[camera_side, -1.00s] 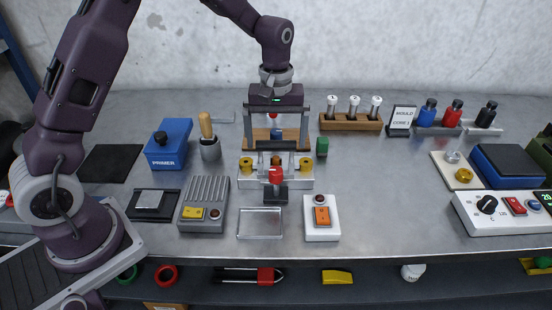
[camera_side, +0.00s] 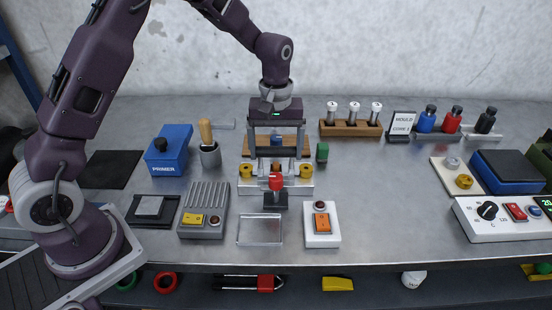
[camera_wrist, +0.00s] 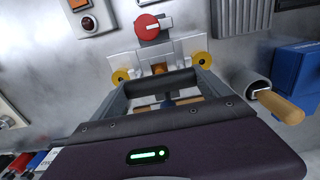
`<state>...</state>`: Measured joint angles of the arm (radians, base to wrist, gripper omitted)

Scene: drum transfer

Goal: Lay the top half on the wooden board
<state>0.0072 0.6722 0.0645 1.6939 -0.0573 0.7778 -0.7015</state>
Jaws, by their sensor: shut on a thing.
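My gripper (camera_side: 279,151) is in the middle of the bench, its two long fingers pointing down. A dark bar (camera_wrist: 160,82) spans the space between the fingertips; it appears to be the handle of the top half, and my gripper is shut on it. The silver mould (camera_side: 253,186) with a yellow knob on either side stands just below and in front of the fingers. I cannot tell whether the top half touches it. The wooden board (camera_side: 249,144) lies behind my gripper and is partly hidden by the fingers. A blue piece (camera_side: 277,138) shows between the fingers.
A red-topped clamp (camera_side: 276,183) stands in front of the mould. A clear tray (camera_side: 260,229) and a white switch box (camera_side: 321,223) are nearer. A wooden-handled brush cup (camera_side: 210,153) is left, a green cylinder (camera_side: 322,152) right.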

